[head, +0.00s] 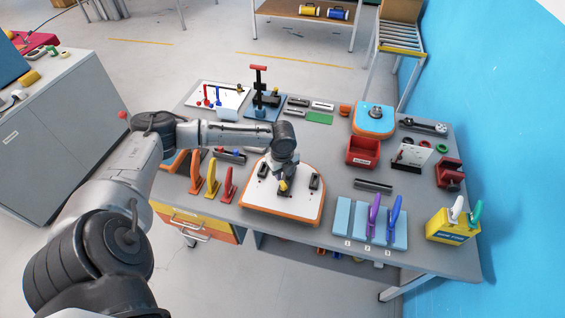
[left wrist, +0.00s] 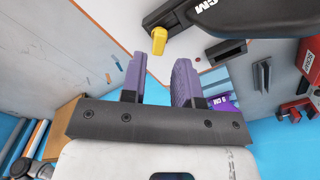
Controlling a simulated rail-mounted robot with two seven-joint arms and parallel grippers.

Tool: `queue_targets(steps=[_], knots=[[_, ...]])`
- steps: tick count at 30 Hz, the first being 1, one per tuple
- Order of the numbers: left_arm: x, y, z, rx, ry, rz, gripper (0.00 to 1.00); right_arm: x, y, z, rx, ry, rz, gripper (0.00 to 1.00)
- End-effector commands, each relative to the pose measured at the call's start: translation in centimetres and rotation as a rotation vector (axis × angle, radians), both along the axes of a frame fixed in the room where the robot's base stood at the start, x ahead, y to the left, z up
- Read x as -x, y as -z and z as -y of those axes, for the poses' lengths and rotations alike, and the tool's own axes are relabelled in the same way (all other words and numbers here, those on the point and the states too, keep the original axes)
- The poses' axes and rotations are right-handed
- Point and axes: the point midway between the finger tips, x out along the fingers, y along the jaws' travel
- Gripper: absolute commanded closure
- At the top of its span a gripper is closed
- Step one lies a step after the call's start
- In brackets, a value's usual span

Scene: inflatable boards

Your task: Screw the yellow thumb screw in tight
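The yellow thumb screw (head: 283,185) shows in the head view just below my left gripper (head: 282,174), over the white top of an orange-edged board (head: 256,198). In the left wrist view the yellow screw (left wrist: 159,41) sticks out from a black part (left wrist: 182,14) just beyond my fingertips. My left gripper (left wrist: 159,75) is open, with two purple-grey fingers apart and nothing between them. The screw lines up with the gap and appears not to be touched. How deep the screw sits cannot be told. My right gripper is not in view.
Upright handled tools (head: 212,178) stand left of the board. A blue block with purple and blue tools (head: 346,222), a red bin (head: 363,151) and a yellow box (head: 447,228) stand to the right. A red-handled fixture (head: 260,95) stands behind.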

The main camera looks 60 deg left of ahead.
Motion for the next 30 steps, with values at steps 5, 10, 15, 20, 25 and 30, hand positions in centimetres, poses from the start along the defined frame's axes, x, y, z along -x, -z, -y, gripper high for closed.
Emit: queue_targets(steps=[5, 10, 15, 20, 25, 30], knots=[[0.0, 2.9, 0.0, 0.001, -0.002, -0.001, 0.71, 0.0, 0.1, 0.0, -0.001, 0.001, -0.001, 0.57], [0.0, 4.9, 0.0, 0.0, -0.001, 0.0, 0.71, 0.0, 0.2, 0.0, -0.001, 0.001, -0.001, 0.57], [0.0, 6.0, 0.0, 0.0, -0.001, 0.0, 0.71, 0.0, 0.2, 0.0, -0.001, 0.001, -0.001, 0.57], [0.0, 6.3, 0.0, 0.0, 0.0, 0.0, 0.71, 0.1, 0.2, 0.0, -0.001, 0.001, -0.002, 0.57], [0.0, 6.4, 0.0, 0.0, 0.0, 0.0, 0.71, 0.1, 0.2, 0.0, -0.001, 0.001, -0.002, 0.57], [0.0, 6.4, 0.0, 0.0, 0.0, 0.0, 0.78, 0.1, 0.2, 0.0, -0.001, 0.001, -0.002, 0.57]])
